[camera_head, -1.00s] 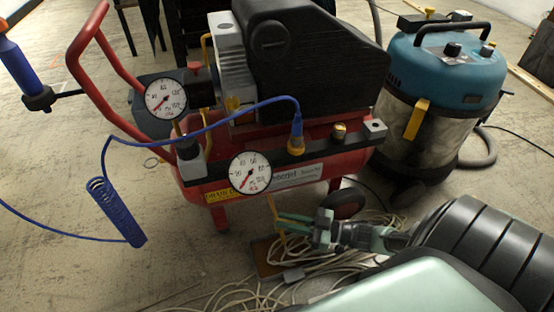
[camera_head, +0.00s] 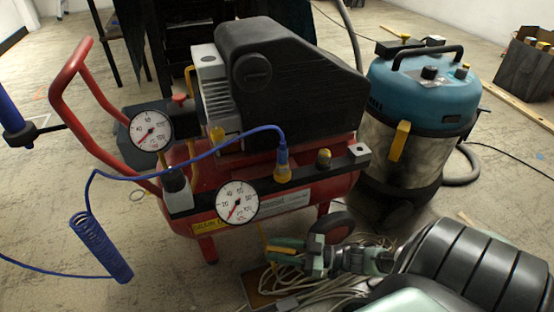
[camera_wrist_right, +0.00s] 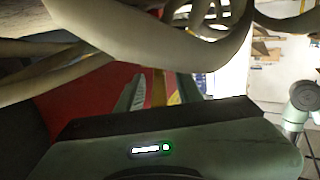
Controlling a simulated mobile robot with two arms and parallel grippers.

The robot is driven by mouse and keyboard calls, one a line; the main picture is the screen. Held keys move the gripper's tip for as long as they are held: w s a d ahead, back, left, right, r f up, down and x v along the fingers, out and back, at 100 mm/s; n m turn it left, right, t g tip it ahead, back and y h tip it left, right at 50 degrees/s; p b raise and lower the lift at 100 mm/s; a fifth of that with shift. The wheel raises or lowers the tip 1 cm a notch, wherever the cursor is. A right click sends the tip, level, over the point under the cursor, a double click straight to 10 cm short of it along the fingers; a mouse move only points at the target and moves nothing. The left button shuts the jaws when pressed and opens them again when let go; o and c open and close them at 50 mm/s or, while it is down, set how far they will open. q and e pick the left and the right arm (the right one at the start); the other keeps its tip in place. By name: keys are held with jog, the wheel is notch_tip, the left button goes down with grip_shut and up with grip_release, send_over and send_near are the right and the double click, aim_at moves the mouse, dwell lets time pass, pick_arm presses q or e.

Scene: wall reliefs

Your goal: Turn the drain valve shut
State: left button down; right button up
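The red compressor tank (camera_head: 330,187) stands on the floor in the middle of the head view. A thin yellow piece (camera_head: 262,234), which may be the drain valve's handle, hangs below the tank, just left of my right gripper. My right gripper (camera_head: 272,250) is low beside the tank's underside, with its fingers pointing left. In the right wrist view, its two fingers (camera_wrist_right: 157,93) are apart, and a yellow strip (camera_wrist_right: 158,86) shows between or beyond them. I cannot tell whether they touch it. The valve body is not clearly visible. My left gripper is out of view.
Pale looped cables (camera_head: 335,276) lie on the floor around my right gripper and cross close above it in the wrist view (camera_wrist_right: 150,35). A black wheel (camera_head: 330,228) is close by. A blue vacuum cleaner (camera_head: 418,115) stands to the right. A coiled blue hose (camera_head: 100,247) hangs at left.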

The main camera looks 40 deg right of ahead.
jog(key=p+v, duration=0.2)
jog(key=v, duration=0.5)
jog(key=shift+s, duration=0.2)
